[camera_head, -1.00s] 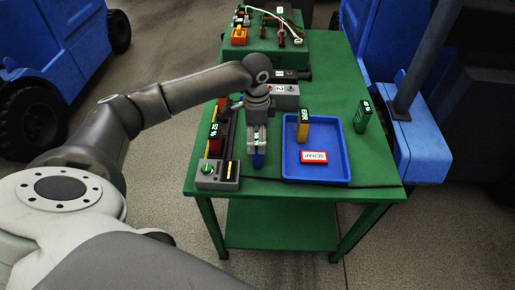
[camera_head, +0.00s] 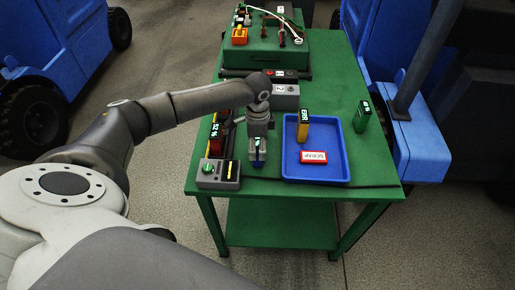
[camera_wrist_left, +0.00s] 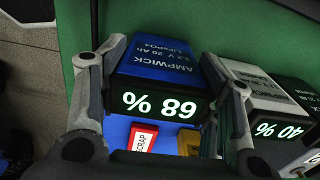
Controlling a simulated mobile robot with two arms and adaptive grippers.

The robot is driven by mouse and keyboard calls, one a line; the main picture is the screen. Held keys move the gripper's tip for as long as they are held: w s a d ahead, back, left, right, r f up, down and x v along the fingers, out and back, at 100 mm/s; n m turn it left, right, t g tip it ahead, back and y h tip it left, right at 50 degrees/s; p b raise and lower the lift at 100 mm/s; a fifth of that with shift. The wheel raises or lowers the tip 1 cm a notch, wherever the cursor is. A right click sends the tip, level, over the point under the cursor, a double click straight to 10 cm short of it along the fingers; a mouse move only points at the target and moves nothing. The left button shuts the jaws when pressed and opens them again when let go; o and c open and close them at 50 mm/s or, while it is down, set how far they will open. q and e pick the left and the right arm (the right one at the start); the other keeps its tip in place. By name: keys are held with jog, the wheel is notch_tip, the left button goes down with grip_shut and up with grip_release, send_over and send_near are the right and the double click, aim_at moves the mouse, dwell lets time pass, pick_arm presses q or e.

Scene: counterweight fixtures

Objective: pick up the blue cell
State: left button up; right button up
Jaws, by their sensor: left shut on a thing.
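The blue cell (camera_wrist_left: 160,65) fills the middle of the left wrist view, with a lit percent display on its end. My left gripper (camera_wrist_left: 165,105) is shut on it, one finger along each side. In the head view my left gripper (camera_head: 258,150) points down at the table, left of the blue tray. The blue cell (camera_head: 258,164) shows small at its fingertips there. I cannot tell whether the cell touches the table. My right gripper is in neither view.
The blue tray (camera_head: 318,181) holds a yellow cell (camera_head: 303,126) and a red-and-white SCRAP label (camera_head: 313,156). A green cell (camera_head: 362,116) stands right of it. A red cell (camera_head: 216,138) stands at the left. A pale cell (camera_wrist_left: 250,85) is close beside my right-hand finger.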

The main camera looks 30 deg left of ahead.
pick_arm(q)
jog(key=c, duration=0.4)
jog(key=shift+c, duration=0.5)
jog(key=shift+r, duration=0.15)
